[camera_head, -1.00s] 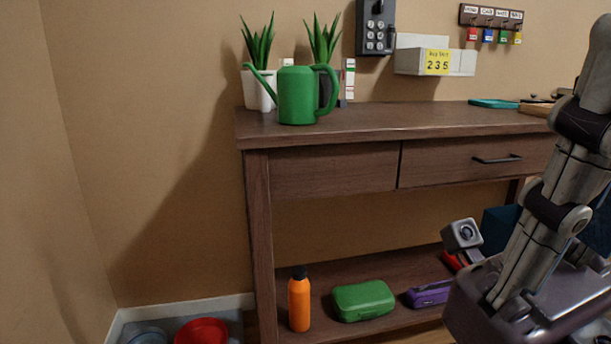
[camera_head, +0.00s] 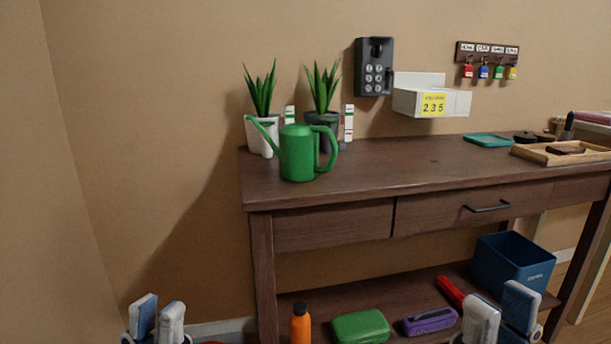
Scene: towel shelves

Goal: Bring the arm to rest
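My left gripper (camera_head: 157,318) is at the bottom left of the head view, in front of the wall. Its two pads stand apart with a gap between them and nothing in it. My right gripper (camera_head: 501,318) is at the bottom right, in front of the lower shelf. Its two pads also stand apart, with nothing seen between them. Both grippers point upward, and their lower parts and most of both arms are cut off by the frame's bottom edge.
A brown console table (camera_head: 420,165) carries a green watering can (camera_head: 298,153), two potted plants and a wooden tray (camera_head: 535,152). Its lower shelf holds an orange bottle (camera_head: 300,325), a green case (camera_head: 361,327), a purple case (camera_head: 430,321), a red object (camera_head: 450,291) and a blue bin (camera_head: 513,262).

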